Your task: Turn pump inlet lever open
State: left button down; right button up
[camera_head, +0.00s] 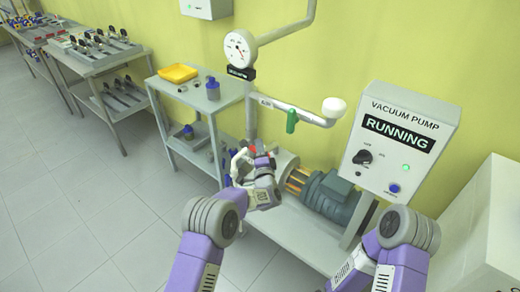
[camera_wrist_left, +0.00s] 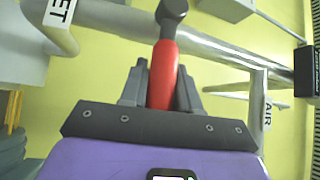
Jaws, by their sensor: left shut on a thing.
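The pump inlet lever is a red handle (camera_wrist_left: 163,75) with a dark hub (camera_wrist_left: 171,9), seen in the left wrist view. It lies crosswise to a silver pipe (camera_wrist_left: 215,48). A white tag (camera_wrist_left: 58,18) ending in "ET" hangs beside it. My left gripper (camera_wrist_left: 160,88) has a dark finger on each side of the red handle and is shut on it. In the head view my left gripper (camera_head: 249,155) is in front of the pump, where only a bit of red (camera_head: 253,149) shows. My right arm is at the lower right; its gripper is out of view.
The grey pump motor (camera_head: 328,196) sits right of my left gripper. A control box (camera_head: 400,140) reads "VACUUM PUMP RUNNING". A green lever (camera_head: 291,120) hangs from the pipe above. A grey cart (camera_head: 203,97) with a yellow tray (camera_head: 178,73) stands left. The floor at left is clear.

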pick_arm(q)
jog(key=shift+w+a+r+n+g+h+p, duration=0.2)
jog(key=shift+r+n+g+p, duration=0.6)
jog(key=shift+p, duration=1.45)
jog(key=shift+w+a+r+n+g+h+p, duration=0.1)
jog(key=shift+a+r+n+g+h+p, duration=0.4)
jog(key=shift+p, duration=1.8)
jog(key=shift+w+d+r+n+g+h+p, duration=0.15)
jog(key=shift+r+n+g+p, duration=0.8)
jog(key=shift+p, duration=1.3)
jog(key=shift+f+g, duration=0.25)
jog(key=c, duration=0.9)
grip_release()
jog(key=a+p+v, duration=0.1)
jog(key=v, duration=0.6)
jog(key=shift+s+d, duration=0.35)
jog(key=shift+d, duration=0.2)
